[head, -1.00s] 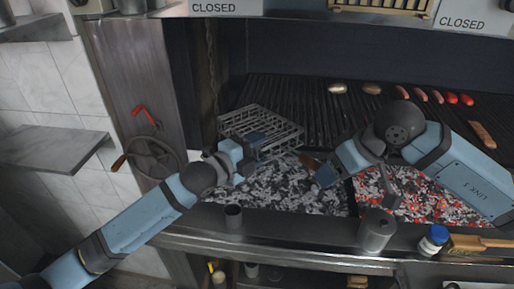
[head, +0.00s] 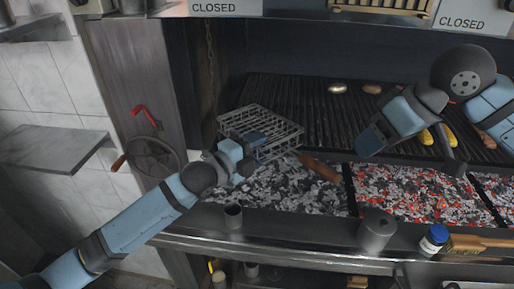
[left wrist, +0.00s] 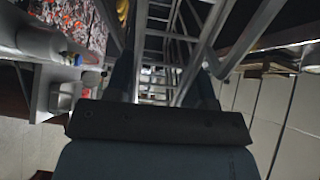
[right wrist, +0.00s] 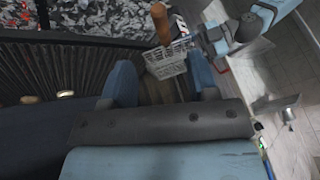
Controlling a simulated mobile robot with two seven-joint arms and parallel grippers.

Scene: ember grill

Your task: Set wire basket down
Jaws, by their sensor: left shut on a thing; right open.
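The wire basket (head: 290,134) is a grey metal grid box with a wooden handle (head: 322,168) pointing to the lower right. It is at the left end of the grill, over the grate's edge and grey coals; I cannot tell whether it touches the grate. My left gripper (head: 258,143) is shut on the basket's near side, and basket wires (left wrist: 160,50) fill the space between its fingers in the left wrist view. My right gripper (head: 368,142) is open and empty, right of the handle. The right wrist view shows the basket (right wrist: 168,62) beyond its fingers, apart from them.
The dark grate (head: 310,110) is clear right of the basket, with food (head: 338,88) farther back. Glowing coals (head: 410,195) lie in front. A metal canister (head: 376,232), a blue-lidded jar (head: 434,240) and a brush (head: 475,243) stand along the front ledge. A handwheel (head: 152,158) is at left.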

